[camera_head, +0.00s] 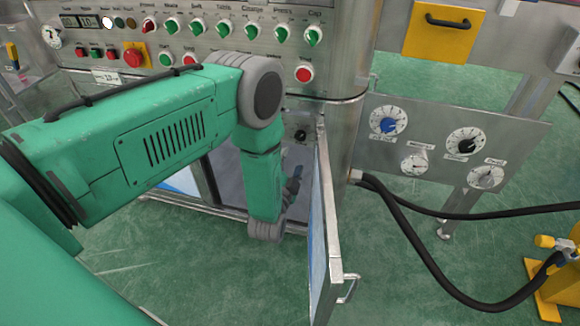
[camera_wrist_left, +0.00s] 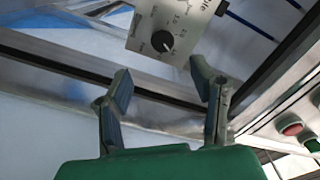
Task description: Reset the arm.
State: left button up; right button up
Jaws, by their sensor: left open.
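My left arm comes in from the left of the head view and bends down in front of the machine. My left gripper (camera_head: 292,184) is partly hidden behind my own forearm, between the machine front and an open cabinet door (camera_head: 334,240). In the left wrist view my left gripper (camera_wrist_left: 160,74) has its two fingers spread apart with nothing between them. A grey plate with a dial (camera_wrist_left: 163,41) shows beyond the fingertips. My right gripper is not in view.
The control panel (camera_head: 345,30) carries several green and red knobs and buttons above the arm. A dial plate (camera_head: 438,170) stands right of the door. Black hoses (camera_head: 420,248) run right toward a yellow stand (camera_head: 548,290). Green floor lies open in front.

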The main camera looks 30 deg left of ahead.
pick_arm(q)
jog(key=shift+v, duration=1.05)
